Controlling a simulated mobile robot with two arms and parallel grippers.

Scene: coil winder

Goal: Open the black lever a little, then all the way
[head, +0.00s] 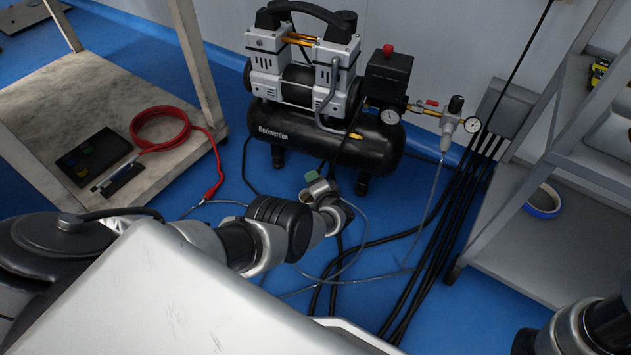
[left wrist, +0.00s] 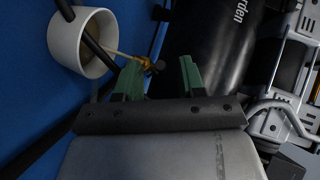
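A small dark lever (left wrist: 155,66) shows in the left wrist view, on a brass fitting (left wrist: 142,60) beside the black compressor tank (left wrist: 210,45). My left gripper (left wrist: 160,75) has green fingers spread apart, with nothing between them. The lever is just beyond the fingertips, nearer the left finger; I cannot tell whether they touch. In the head view my left gripper (head: 316,180) is low in front of the compressor tank (head: 320,135), and the lever cannot be made out there. A dark arm part shows at the lower right; my right gripper is out of view.
A white cup (left wrist: 66,42) stands near the fitting, with a dark hose passing at it. Black cables (head: 440,240) and thin hoses run over the blue floor. A wooden bench (head: 85,100) is at left, a grey shelf (head: 580,245) at right.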

